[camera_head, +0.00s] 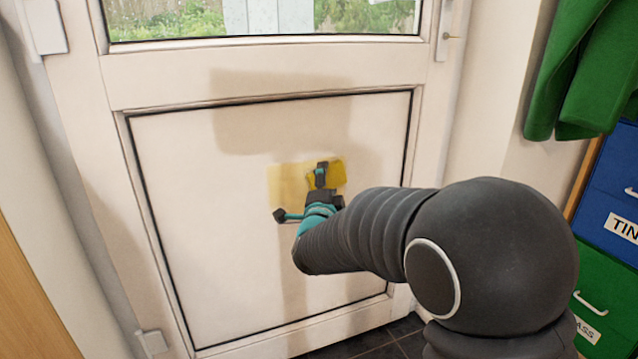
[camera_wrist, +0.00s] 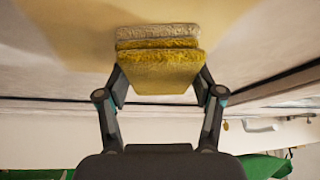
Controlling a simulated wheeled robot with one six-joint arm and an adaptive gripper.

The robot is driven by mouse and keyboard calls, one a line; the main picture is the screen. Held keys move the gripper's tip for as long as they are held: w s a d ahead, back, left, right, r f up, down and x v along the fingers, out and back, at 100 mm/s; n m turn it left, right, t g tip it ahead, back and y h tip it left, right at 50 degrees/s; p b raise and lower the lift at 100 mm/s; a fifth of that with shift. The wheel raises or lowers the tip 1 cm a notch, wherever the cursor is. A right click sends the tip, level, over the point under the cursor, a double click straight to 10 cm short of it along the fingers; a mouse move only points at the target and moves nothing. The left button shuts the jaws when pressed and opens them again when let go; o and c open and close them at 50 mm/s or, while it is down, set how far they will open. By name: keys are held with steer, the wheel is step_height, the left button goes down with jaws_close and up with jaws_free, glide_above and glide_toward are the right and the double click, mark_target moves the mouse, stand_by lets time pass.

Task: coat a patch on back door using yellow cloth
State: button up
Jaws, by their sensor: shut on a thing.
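The back door (camera_head: 200,220) is white with a framed lower panel and a window above. My gripper (camera_head: 320,178) is at the middle-right of that panel, shut on the yellow cloth (camera_head: 340,172). In the wrist view the cloth (camera_wrist: 160,70) is a folded, fuzzy pad between the two fingers of my gripper (camera_wrist: 160,88), with its far edge at the door surface. A pale yellow patch (camera_head: 284,188) shows on the panel, left of and around the cloth. Whether the whole cloth face presses on the door cannot be told.
Blurry tan areas (camera_head: 265,125) cross the door above and below the patch; they may be shadows. Green fabric (camera_head: 580,75) hangs at the right above blue and green labelled bins (camera_head: 612,185). Dark floor tiles (camera_head: 385,340) show below.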

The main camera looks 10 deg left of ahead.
steer(key=shift+w+d, duration=0.5)
steer(key=shift+d, duration=0.25)
steer(key=shift+w+d, duration=0.45)
steer(key=shift+d, duration=0.35)
steer(key=shift+w+d, duration=0.5)
steer(key=shift+d, duration=0.25)
steer(key=s+d, duration=0.3)
steer(key=s, duration=0.2)
steer(key=shift+s+d, duration=0.1)
steer(key=shift+s+d, duration=0.4)
steer(key=shift+s, duration=0.25)
steer(key=shift+s+d, duration=0.35)
steer(key=shift+s, duration=0.25)
